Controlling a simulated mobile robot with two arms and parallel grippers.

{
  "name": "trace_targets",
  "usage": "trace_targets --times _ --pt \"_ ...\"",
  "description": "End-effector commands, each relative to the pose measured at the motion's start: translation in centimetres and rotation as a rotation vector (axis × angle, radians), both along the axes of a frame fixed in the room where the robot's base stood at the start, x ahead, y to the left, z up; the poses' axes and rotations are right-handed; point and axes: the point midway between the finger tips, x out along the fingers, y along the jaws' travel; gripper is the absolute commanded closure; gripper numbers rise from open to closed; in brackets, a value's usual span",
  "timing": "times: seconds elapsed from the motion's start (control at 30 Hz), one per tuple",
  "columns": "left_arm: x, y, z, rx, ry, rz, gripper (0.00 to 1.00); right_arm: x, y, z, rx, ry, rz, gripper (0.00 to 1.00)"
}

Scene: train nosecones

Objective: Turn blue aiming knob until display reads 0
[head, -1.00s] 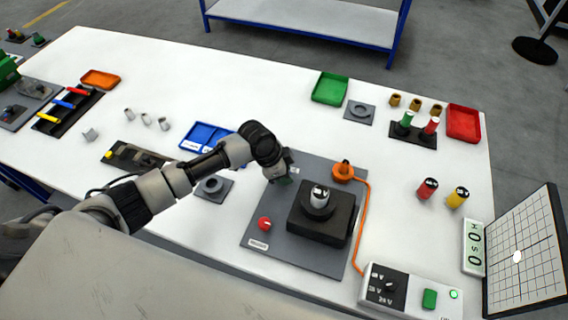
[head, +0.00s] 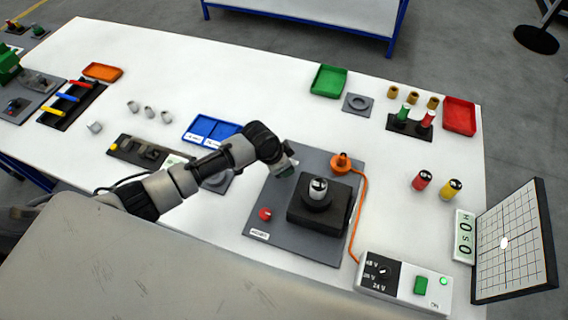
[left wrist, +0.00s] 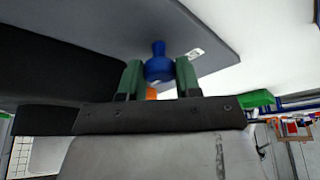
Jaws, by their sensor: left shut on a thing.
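The blue aiming knob (left wrist: 158,66) sits between the green fingers of my left gripper (left wrist: 158,78) in the left wrist view, and the fingers are shut on it. In the head view my left gripper (head: 286,170) is at the far left part of the grey plate (head: 270,205) and hides the knob. The display (head: 465,236) at the right shows H and S with digits that look like 0, but it is small and turned sideways. Beside it a gridded screen (head: 515,255) bears a white dot (head: 504,243). My right gripper is not in view.
A black block (head: 320,215) with a white-topped cylinder (head: 317,188) stands right of my gripper. A red knob (head: 265,214), an orange plug (head: 341,162) with its cable, and a switch box (head: 405,283) are nearby. A blue tray (head: 212,132) lies behind my arm.

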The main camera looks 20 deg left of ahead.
Motion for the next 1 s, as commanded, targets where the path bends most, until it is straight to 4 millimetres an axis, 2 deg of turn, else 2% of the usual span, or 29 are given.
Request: trace_targets --times 0.03,0.07,0.2,0.23,0.5,0.63,1.0 --pt "0.1 0.0 0.0 0.001 -0.002 0.000 0.90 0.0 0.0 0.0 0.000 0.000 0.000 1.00" --pt "0.1 0.0 0.0 0.001 -0.002 0.000 0.65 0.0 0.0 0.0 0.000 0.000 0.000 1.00" --pt "0.0 0.0 0.0 0.000 -0.002 -0.001 0.44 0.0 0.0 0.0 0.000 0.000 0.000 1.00" --pt "0.0 0.0 0.0 0.000 -0.002 -0.001 0.42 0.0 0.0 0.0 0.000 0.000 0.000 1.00" --pt "0.0 0.1 0.1 0.000 0.000 -0.001 0.42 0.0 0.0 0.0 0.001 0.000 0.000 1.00" --pt "-0.2 0.4 1.0 -0.001 -0.002 -0.001 0.42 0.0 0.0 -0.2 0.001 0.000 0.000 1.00" --pt "-2.1 2.4 7.4 0.001 -0.005 -0.003 0.42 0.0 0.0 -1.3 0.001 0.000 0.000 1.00"
